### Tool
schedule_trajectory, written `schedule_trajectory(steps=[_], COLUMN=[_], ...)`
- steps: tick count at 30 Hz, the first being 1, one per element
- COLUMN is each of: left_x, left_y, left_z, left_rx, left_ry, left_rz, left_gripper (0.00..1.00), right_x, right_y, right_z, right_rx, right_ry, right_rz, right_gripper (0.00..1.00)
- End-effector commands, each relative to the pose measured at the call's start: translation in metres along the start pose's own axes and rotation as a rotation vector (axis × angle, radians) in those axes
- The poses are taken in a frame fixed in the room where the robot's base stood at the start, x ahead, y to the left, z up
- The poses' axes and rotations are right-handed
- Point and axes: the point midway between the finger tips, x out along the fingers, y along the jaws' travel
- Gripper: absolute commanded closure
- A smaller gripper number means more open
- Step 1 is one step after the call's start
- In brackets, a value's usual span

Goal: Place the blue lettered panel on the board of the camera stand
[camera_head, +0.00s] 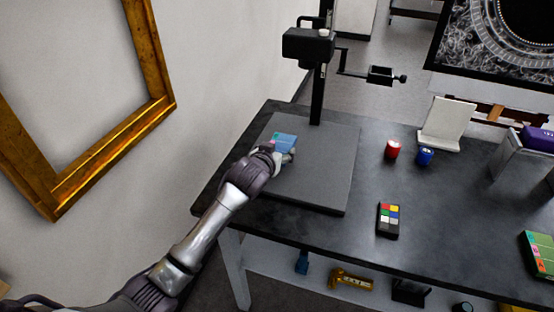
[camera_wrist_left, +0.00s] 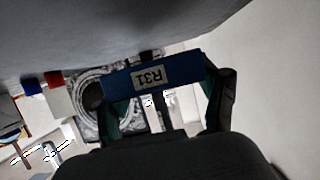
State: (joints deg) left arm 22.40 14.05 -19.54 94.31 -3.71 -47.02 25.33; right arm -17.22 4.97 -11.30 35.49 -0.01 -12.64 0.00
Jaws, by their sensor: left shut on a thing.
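The blue lettered panel (camera_head: 285,138) is at my left gripper (camera_head: 281,154), over the left part of the grey board (camera_head: 325,160) of the camera stand (camera_head: 318,95). In the left wrist view the panel (camera_wrist_left: 187,74) shows its blue edge with a pale label reading "R31", upside down. My left gripper's fingers are at either end of it, and the gripper is shut on it. A grey surface fills the top of that view, close to the panel. I cannot tell whether the panel touches the board. My right gripper is not in view.
The dark table (camera_head: 430,220) bears a red jar (camera_head: 392,150), a blue jar (camera_head: 425,157) and a color checker (camera_head: 389,219) right of the board. The stand's column rises at the board's back. A gilt frame (camera_head: 120,130) is at the left wall. The board's right part is clear.

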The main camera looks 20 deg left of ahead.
Motion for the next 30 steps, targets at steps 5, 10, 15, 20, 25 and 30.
schedule_trajectory(steps=[5, 10, 15, 20, 25, 30], left_x=[0.009, 0.015, 0.015, 0.016, 0.016, 0.016], left_y=[-0.001, 0.000, 0.000, 0.000, 0.000, -0.001], left_z=[0.024, 0.036, 0.036, 0.040, 0.040, 0.040], left_rx=[0.001, 0.001, 0.000, 0.000, 0.000, 0.000], left_ry=[-0.005, 0.000, 0.001, 0.000, -0.001, -0.001], left_rz=[-0.001, 0.000, 0.000, 0.000, 0.000, 0.000], left_gripper=[0.65, 0.65, 0.65, 0.65, 0.06, 0.03], right_x=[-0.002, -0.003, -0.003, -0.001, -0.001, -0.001], right_y=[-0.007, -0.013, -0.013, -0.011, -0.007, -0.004], right_z=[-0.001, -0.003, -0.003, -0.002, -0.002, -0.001], right_rx=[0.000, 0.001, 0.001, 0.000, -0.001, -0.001], right_ry=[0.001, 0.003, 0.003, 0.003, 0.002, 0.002], right_rz=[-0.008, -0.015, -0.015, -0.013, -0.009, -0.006], right_gripper=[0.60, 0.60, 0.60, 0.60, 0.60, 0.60])
